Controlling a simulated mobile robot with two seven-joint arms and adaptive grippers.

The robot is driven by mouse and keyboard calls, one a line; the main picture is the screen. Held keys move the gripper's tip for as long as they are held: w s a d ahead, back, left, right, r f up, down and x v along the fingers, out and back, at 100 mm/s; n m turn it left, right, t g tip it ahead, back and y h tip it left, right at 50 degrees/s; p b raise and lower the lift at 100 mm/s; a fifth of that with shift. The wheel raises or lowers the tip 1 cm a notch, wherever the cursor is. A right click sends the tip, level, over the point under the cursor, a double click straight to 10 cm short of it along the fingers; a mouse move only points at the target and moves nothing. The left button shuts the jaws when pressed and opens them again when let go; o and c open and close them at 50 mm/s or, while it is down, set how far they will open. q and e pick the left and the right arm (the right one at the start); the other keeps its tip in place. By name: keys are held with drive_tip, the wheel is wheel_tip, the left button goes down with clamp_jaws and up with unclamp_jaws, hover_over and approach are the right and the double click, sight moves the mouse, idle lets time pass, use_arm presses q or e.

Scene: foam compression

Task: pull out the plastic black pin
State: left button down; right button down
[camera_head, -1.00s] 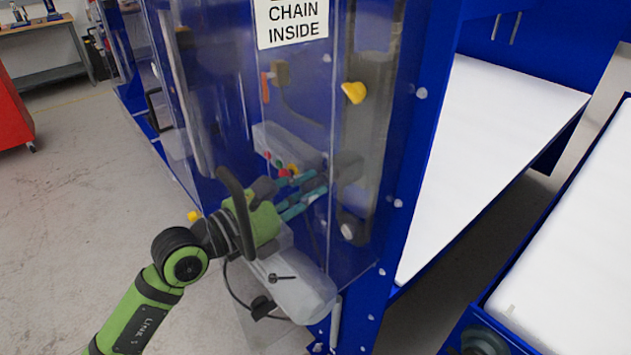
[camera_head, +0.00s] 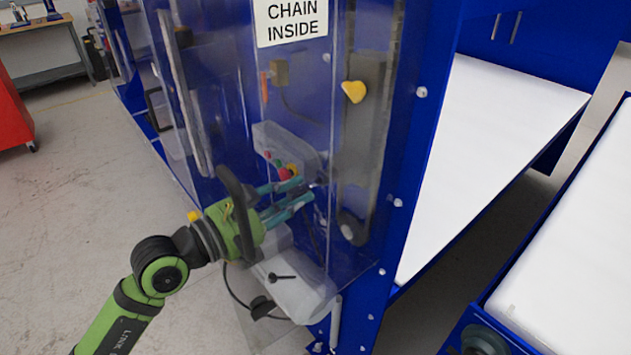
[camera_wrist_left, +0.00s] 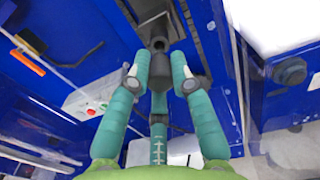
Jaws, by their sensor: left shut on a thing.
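My left gripper (camera_head: 300,192) reaches in from the left at the clear guard of the blue machine, its teal fingers pointing right. In the left wrist view, the fingers (camera_wrist_left: 160,85) are closed around a dark, roughly cylindrical piece, which I take to be the plastic black pin (camera_wrist_left: 159,68). Its far end shows beyond the fingertips, in front of a dark upright bar (camera_wrist_left: 142,15). In the head view the pin is too small and covered to make out. My right gripper is in neither view.
A control box with coloured buttons (camera_head: 285,172) is close beside the fingers. A pale housing (camera_head: 300,293) lies below. Open floor (camera_head: 70,220) is at left.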

use_arm(q)
drive_tip(key=shift+v, duration=1.7)
